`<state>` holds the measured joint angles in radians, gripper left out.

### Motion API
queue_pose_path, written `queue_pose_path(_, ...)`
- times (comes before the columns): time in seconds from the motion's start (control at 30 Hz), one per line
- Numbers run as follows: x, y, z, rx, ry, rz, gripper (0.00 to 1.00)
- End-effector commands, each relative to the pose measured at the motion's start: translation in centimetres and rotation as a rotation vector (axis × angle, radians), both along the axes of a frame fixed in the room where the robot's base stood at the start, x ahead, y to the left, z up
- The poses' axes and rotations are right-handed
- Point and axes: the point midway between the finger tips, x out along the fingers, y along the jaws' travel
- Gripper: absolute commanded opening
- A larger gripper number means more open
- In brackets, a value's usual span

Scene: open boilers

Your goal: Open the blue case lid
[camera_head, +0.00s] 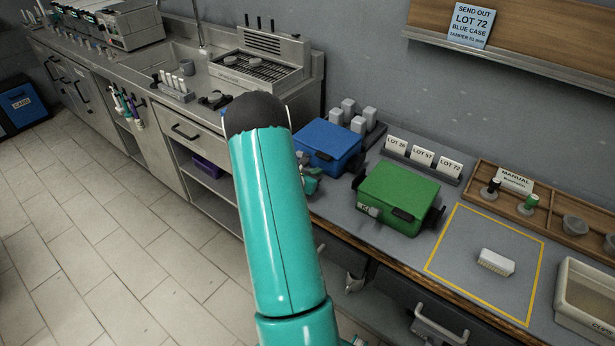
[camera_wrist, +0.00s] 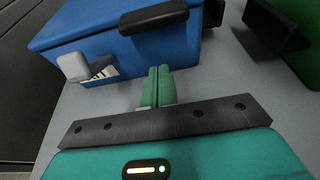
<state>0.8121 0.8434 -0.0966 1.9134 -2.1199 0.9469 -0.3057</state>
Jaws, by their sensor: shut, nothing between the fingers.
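The blue case (camera_head: 330,140) stands on the grey bench behind my arm, with its lid down. In the wrist view the blue case (camera_wrist: 100,38) fills the upper left. It shows a black handle (camera_wrist: 153,18), a grey latch-like tab (camera_wrist: 72,66) and a partly covered label (camera_wrist: 102,73) on its front. My gripper (camera_wrist: 158,70) is shut and empty, its green fingers together just in front of the case, below the handle. I cannot tell whether the fingertips touch it. In the head view my arm hides part of the gripper and the case's left side.
A green case (camera_head: 400,196) stands close to the right of the blue one. Grey canisters (camera_head: 349,108) and lot cards (camera_head: 423,157) stand behind. A yellow-outlined area with a white block (camera_head: 496,262) and a beige bin (camera_head: 587,295) lie further right. The floor at left is clear.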

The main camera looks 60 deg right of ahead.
Motion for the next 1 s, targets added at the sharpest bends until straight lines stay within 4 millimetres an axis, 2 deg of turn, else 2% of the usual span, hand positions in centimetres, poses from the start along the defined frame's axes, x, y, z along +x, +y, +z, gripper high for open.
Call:
queue_pose_path(0.03, 0.1, 0.0, 1.1, -0.003, -0.005, -0.001, 0.00)
queue_pose_path(0.1, 0.1, 0.0, 2.1, -0.003, -0.005, -0.001, 0.00)
queue_pose_path(0.3, 0.1, 0.1, 3.8, 0.000, -0.001, 0.000, 0.00)
queue_pose_path(0.77, 0.1, 0.1, 4.1, 0.003, -0.001, 0.000, 0.00)
queue_pose_path(1.0, 0.1, 0.1, 5.2, 0.045, -0.006, -0.005, 0.00)
